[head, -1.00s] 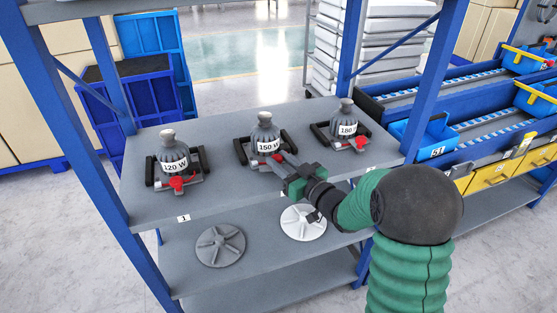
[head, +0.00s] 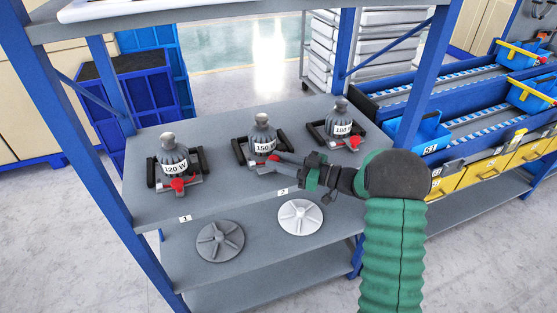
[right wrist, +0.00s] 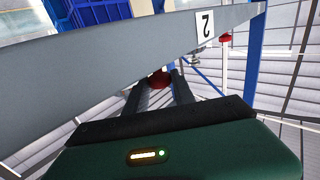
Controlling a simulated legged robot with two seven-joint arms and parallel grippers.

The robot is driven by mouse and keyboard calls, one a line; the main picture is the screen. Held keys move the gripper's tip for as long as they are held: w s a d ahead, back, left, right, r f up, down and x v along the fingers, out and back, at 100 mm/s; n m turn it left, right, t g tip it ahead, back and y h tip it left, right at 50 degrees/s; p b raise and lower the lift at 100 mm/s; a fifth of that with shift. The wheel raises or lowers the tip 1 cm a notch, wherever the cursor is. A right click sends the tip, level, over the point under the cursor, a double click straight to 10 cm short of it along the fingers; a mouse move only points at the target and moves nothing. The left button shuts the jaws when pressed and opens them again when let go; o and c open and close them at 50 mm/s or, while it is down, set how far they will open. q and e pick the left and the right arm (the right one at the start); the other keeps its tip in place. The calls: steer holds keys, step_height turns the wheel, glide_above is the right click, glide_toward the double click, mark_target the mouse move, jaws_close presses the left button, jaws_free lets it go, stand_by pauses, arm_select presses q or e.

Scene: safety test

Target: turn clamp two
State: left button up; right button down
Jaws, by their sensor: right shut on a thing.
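Clamp two is the middle black clamp (head: 242,151) on the upper shelf, around a grey bottle (head: 263,130) labelled 150. Its red handle (head: 273,158) is mostly hidden by my right gripper (head: 281,160). The gripper comes from the right along the shelf's front edge, fingers pointing left at the handle. In the right wrist view, the red handle (right wrist: 159,79) sits between the two dark fingers, and the gripper is shut on it. The label "2" (head: 282,192) is on the shelf edge below. My left gripper is not in view.
A clamp with the 120 W bottle (head: 174,157) stands left, and one with the 180 bottle (head: 341,119) stands right. Grey (head: 220,241) and white (head: 300,217) discs lie on the lower shelf. Blue posts (head: 427,85) bound the rack; blue and yellow bins stand right.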

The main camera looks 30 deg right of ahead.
steer(key=shift+r, duration=0.1)
steer(key=c, duration=1.1)
jaws_free()
steer(key=shift+d, duration=0.1)
steer(key=p+v, duration=0.1)
steer(key=v, duration=1.5)
steer(key=shift+s+d, duration=0.3)
steer(key=shift+f, duration=0.2)
